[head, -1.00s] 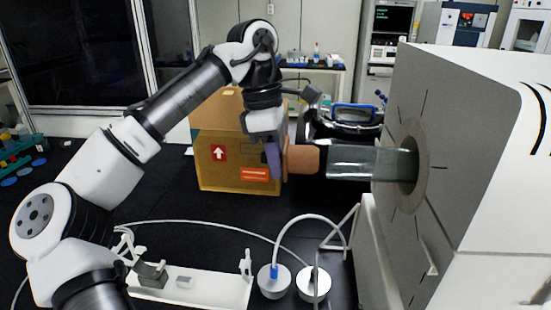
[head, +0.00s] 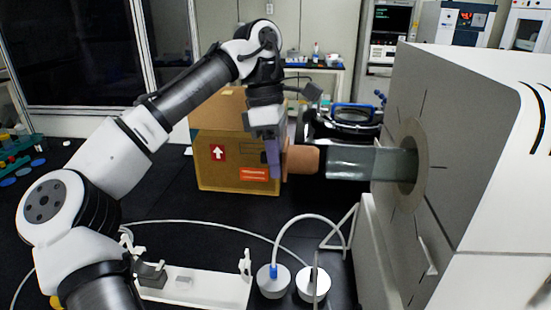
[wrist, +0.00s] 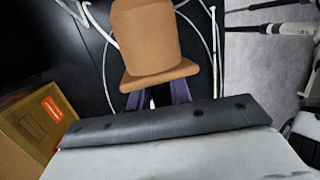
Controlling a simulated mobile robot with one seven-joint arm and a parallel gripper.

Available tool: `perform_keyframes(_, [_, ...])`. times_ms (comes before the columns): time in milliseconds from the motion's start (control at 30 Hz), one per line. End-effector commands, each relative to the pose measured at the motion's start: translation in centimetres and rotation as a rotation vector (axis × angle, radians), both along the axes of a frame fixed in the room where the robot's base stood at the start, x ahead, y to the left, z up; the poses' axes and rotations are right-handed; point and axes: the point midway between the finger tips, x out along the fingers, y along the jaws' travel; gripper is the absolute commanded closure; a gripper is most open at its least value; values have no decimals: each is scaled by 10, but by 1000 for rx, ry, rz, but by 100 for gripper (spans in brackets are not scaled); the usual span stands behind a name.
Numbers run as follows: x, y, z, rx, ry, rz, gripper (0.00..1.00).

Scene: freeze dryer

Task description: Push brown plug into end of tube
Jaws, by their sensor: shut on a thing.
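The brown plug (head: 304,161) is held level by my gripper (head: 275,160) in the head view, its wide flange against the purple fingers. Its narrower end points right, in line with the glass tube (head: 365,163), and meets the tube's open left end in the picture. I cannot tell whether it sits inside the tube. The tube sticks out from the round port (head: 412,165) of the white machine. In the wrist view the plug (wrist: 147,45) stands beyond the fingers (wrist: 162,95), which are shut on its flange side. The tube is not visible there.
The white freeze dryer body (head: 465,150) fills the right. A cardboard box (head: 215,175) stands behind my gripper. Below are a white tray (head: 210,290) and two white round pieces with tubing (head: 273,284).

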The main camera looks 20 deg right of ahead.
Motion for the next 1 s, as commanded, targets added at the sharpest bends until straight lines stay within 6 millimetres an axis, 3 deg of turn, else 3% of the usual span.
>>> perform_keyframes(567, [-1,-2,0,2,2,-1,100])
perform_keyframes(1000, [-7,-17,0,1,4,-1,100])
